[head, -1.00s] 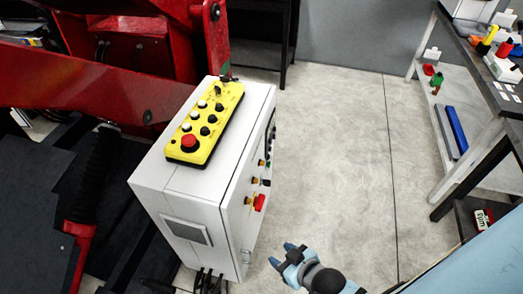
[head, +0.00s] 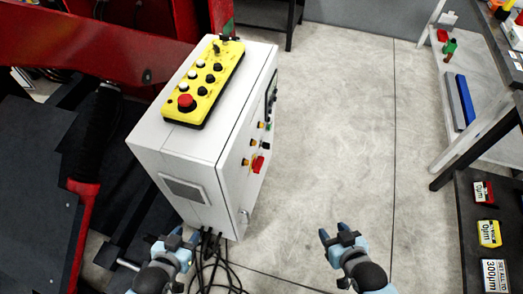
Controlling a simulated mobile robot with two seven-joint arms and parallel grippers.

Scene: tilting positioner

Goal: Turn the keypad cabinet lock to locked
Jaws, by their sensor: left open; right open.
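The white control cabinet (head: 177,145) stands left of centre, its door side (head: 232,170) seen at a steep angle. A small metal fitting (head: 244,214) sits low on the door edge; I cannot tell whether it is the keypad cabinet lock or how it is turned. A red switch (head: 257,163) is higher on the door. My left gripper (head: 179,240) is open and empty, low in the picture in front of the cabinet's near end. My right gripper (head: 336,237) is open and empty over the floor, to the right of the cabinet and apart from it.
A yellow button box (head: 205,82) with a red stop button (head: 186,102) lies on the cabinet top. Black cables (head: 212,262) hang below the cabinet. Red machinery (head: 100,50) stands at left. A shelf (head: 480,130) is at right. The floor (head: 335,130) between is clear.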

